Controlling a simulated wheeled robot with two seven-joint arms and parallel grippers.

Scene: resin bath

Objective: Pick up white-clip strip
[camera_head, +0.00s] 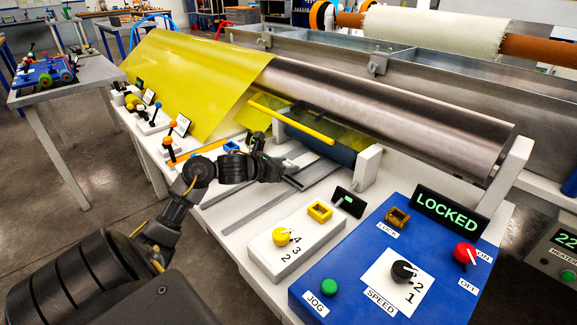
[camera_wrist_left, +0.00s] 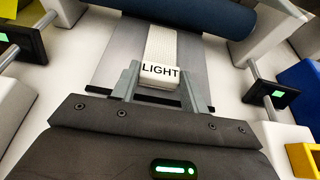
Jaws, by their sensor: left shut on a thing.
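The white-clip strip shows in the left wrist view as a pale band (camera_wrist_left: 161,42) ending in a white clip (camera_wrist_left: 159,82) marked "LIGHT". It lies over a grey metal plate and runs up toward a dark blue roller (camera_wrist_left: 185,17). My left gripper (camera_wrist_left: 160,92) has its grey fingers on either side of the clip and is shut on it. In the head view my left gripper (camera_head: 274,168) is low over the white bench, in front of the blue roller (camera_head: 320,148); the strip is hidden there. My right gripper is not in view.
A yellow bar (camera_head: 290,118) and a yellow sheet (camera_head: 190,75) are close behind the hand. A white post (camera_head: 367,166) stands right of it. A white dial box (camera_head: 297,240) and the blue control panel (camera_head: 375,265), with a "LOCKED" display (camera_head: 447,211), stand nearer on the right.

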